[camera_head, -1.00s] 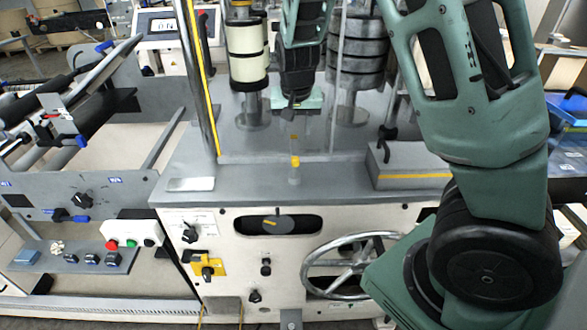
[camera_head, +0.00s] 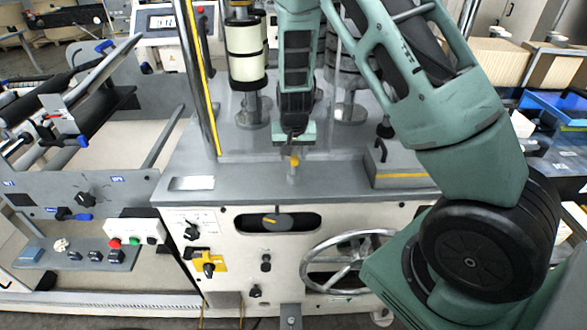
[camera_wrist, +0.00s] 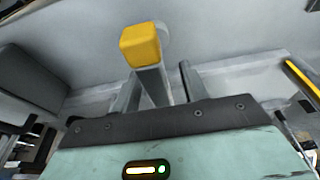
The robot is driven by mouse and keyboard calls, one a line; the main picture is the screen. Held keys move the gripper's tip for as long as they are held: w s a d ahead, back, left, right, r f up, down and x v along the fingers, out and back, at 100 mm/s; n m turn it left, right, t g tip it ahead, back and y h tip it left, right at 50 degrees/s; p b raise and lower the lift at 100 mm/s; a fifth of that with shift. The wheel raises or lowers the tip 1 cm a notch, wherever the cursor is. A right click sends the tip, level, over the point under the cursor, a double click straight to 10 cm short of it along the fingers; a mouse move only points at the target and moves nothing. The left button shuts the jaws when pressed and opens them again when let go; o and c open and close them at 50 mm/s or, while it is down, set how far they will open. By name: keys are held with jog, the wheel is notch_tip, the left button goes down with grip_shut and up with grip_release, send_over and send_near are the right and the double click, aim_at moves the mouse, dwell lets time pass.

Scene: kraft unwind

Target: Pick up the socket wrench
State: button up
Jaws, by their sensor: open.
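The socket wrench appears to be the upright grey shaft with a yellow top (camera_head: 294,162) near the front edge of the grey machine top. In the wrist view its yellow end (camera_wrist: 141,44) and grey shaft show just beyond the gripper's body, in line with the gap between the fingers. My gripper (camera_head: 293,148) is open, just above and behind the yellow top in the head view. Its fingers are small and partly hidden there. I cannot tell whether they touch the wrench. The lower shaft is hidden in the wrist view.
A grey block with a yellow stripe (camera_head: 405,168) stands on the machine top to the right. A steel post (camera_head: 202,80) rises on the left, with rollers behind. A handwheel (camera_head: 345,262) and knobs are on the front panel. The front left of the top is mostly clear.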

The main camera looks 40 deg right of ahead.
grip_shut()
jog(key=shift+r, duration=0.1)
